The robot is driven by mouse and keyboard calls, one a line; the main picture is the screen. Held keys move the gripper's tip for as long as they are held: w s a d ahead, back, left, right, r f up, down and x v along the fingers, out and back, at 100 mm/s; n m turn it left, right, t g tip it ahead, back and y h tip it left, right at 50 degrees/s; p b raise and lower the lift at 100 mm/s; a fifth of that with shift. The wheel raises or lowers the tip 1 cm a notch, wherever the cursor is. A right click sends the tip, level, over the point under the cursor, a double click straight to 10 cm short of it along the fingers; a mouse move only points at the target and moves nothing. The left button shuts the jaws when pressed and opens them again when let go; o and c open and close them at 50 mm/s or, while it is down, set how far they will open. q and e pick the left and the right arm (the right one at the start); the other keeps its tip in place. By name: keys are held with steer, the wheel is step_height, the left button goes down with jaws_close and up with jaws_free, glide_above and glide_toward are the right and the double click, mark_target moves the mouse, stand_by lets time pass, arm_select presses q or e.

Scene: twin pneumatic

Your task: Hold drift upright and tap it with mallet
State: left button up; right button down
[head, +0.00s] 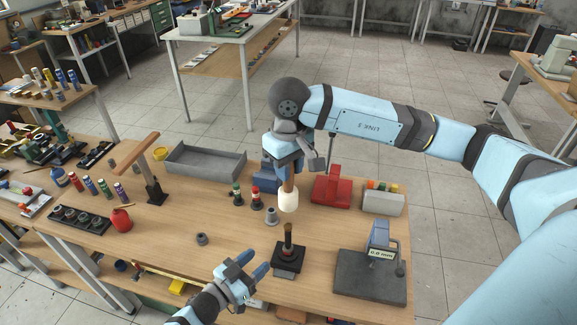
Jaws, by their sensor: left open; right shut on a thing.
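The drift (288,240) appears to be the thin dark and brown rod standing upright on a black square block (287,263) on the workbench. My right gripper (287,168) is shut on the brown handle of the mallet. The mallet's white head (288,201) hangs below the gripper, above the drift with a gap between them. My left gripper (255,264) is open and empty, just left of the block, with its fingers pointing toward the drift. It does not touch the drift.
A red block (332,187), a grey box (382,203) and small red and green parts (256,200) stand behind. A grey tray (205,162) stands at the back left.

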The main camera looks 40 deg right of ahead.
mark_target(286, 236)
steer(key=shift+a+f+b, duration=0.1)
steer(key=shift+f+b, duration=0.1)
steer(key=shift+b, duration=0.2)
arm_select(q)
steer(key=shift+m+g, duration=0.3)
steer(key=d+b, duration=0.2)
steer(key=d, duration=0.1)
steer(key=w+d+b, duration=0.1)
steer(key=d+b, duration=0.1)
steer(key=d, duration=0.2)
steer(key=w+d+b, duration=0.1)
steer(key=d+b, duration=0.1)
steer(key=d, duration=0.1)
steer(key=shift+w+d+f, duration=0.1)
steer(key=shift+d+f, duration=0.05)
steer(key=shift+d, duration=0.25)
arm_select(e)
step_height(286, 236, down, 6)
steer(key=shift+f, duration=0.15)
arm_select(q)
steer(key=shift+w+d+b, duration=0.1)
steer(key=shift+d+b, duration=0.25)
steer(key=shift+d, duration=0.2)
arm_select(e)
steer(key=shift+f, duration=0.25)
arm_select(q)
jaws_close()
